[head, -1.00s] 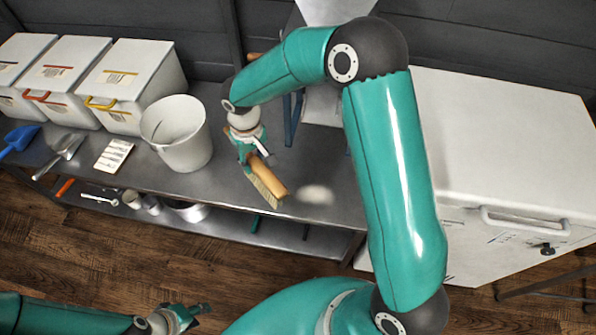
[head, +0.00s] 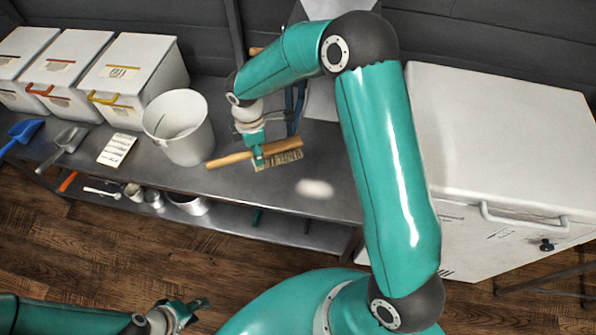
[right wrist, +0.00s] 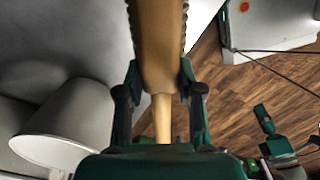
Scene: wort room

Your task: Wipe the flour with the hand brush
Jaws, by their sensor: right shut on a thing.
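The hand brush (head: 287,150) has a wooden handle and back with pale bristles facing down. My right gripper (head: 257,157) is shut on it, near where the handle meets the back. The brush also fills the middle of the right wrist view (right wrist: 157,50), between the two fingers (right wrist: 160,95). The flour (head: 315,188) is a small whitish patch on the steel bench, just right of and nearer than the bristles. The bristles look apart from the flour; their height above the bench is hard to tell. My left gripper (head: 188,312) is low at the bottom left, away from the bench, its fingers apart.
A white bucket (head: 178,128) stands left of the brush on the steel bench (head: 215,190). Several lidded white bins (head: 135,75), a metal scoop (head: 64,144), a blue scoop (head: 22,131) and a label card (head: 117,150) are farther left. A white chest (head: 500,130) borders the right.

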